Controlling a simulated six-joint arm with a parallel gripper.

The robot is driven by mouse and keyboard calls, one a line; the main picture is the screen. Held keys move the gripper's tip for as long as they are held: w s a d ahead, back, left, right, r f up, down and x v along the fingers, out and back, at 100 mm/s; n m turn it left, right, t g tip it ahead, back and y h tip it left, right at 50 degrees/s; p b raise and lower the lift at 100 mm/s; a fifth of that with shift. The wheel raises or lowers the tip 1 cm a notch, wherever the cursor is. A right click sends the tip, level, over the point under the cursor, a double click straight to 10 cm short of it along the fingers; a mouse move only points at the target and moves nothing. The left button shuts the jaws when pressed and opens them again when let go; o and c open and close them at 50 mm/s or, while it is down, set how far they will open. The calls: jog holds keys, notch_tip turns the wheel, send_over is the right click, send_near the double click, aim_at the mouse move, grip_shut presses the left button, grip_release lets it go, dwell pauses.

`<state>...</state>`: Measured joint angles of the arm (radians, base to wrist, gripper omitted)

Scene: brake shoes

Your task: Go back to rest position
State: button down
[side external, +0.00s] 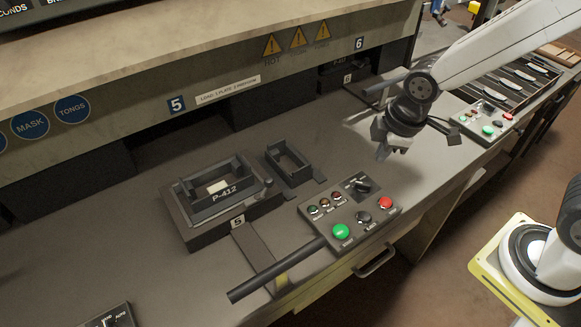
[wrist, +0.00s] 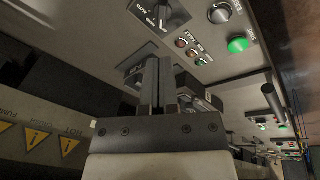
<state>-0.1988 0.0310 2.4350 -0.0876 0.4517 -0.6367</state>
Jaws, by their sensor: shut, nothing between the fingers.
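My gripper (side external: 392,147) hangs in the air above the bench, right of the control panel and apart from everything. In the wrist view my gripper (wrist: 156,70) shows its two dark fingers close together, with nothing between them. The control panel (side external: 350,207) has a green button, a red button, a black button, small lamps and a rotary switch. It also shows in the wrist view, with its rotary switch (wrist: 160,15) and green button (wrist: 238,45). The black mould marked P-412 (side external: 224,193) sits on the bench with a small pale piece inside.
A small empty dark frame (side external: 288,163) stands beside the mould. A dark bar handle (side external: 277,270) sticks out toward the front edge. The press front (side external: 215,75) overhangs the back of the bench. A second control panel (side external: 487,122) and a rack (side external: 515,80) stand at right.

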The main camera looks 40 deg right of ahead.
jog(key=s+d+f+m, duration=0.2)
jog(key=d+m, duration=0.3)
jog(key=m, duration=0.5)
jog(key=shift+s+d, duration=0.3)
jog(key=shift+s, duration=0.15)
